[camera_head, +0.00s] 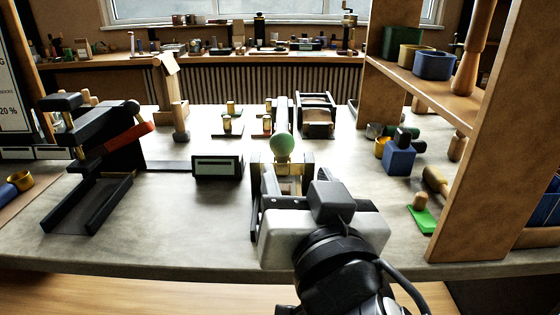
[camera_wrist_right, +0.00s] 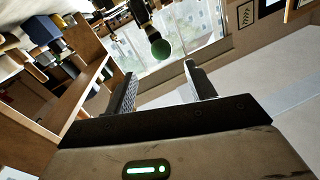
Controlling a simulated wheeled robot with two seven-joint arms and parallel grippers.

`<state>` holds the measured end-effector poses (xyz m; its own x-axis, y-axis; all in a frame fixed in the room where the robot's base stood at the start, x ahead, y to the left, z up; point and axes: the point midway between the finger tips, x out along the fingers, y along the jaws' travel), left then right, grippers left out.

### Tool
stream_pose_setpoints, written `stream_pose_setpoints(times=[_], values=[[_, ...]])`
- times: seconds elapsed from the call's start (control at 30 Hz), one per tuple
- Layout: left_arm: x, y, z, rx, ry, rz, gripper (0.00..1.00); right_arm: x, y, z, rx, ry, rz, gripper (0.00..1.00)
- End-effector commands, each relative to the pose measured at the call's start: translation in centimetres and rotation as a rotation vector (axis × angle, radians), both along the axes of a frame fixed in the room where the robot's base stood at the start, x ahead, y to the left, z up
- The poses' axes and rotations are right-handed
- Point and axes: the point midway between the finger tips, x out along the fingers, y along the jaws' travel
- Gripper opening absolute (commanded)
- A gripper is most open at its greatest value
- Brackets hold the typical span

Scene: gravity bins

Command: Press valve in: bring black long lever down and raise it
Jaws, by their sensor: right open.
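A long lever (camera_head: 281,115) with a green ball knob (camera_head: 282,145) points toward me near the middle of the table in the head view. In the right wrist view the green knob (camera_wrist_right: 160,48) sits on a dark lever end (camera_wrist_right: 140,12). My right gripper (camera_head: 283,168) is open and empty. Its two black fingers, also in the right wrist view (camera_wrist_right: 159,72), stand to either side of the knob's line, with the knob appearing just beyond the tips. I cannot tell whether they touch it. The valve body under the lever is mostly hidden by my gripper. My left gripper is not in view.
A black box with a display (camera_head: 218,167) stands left of my right gripper. A black stand with a red handle (camera_head: 130,134) is further left. A blue block (camera_head: 399,160) and a wooden shelf (camera_head: 478,160) are on the right.

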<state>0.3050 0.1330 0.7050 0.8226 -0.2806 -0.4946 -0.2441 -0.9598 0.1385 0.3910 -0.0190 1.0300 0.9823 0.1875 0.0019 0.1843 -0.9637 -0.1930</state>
Motion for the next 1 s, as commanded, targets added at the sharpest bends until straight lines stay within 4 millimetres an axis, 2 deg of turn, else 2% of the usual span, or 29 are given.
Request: stream_pose_setpoints(times=[0.03,0.17,0.27,0.4,0.6,0.8,1.0], values=[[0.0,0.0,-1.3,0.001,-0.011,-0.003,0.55,0.4,0.1,-0.8,0.004,-0.005,0.0,0.55],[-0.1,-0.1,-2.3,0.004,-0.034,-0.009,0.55,1.2,0.4,-0.6,0.003,-0.006,0.007,0.55],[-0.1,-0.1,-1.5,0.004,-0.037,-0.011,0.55,3.4,0.7,0.1,-0.008,0.0,0.002,0.55],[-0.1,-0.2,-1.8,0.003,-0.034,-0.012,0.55,6.4,1.3,0.1,-0.006,0.001,0.001,0.55],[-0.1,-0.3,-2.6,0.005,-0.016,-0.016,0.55,9.7,2.0,0.1,-0.004,0.001,0.003,0.55],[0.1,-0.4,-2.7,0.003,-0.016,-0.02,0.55,11.4,2.4,0.1,-0.002,0.002,0.005,0.55],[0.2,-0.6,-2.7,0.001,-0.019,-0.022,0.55,11.7,2.4,0.1,-0.001,0.002,0.005,0.55]])
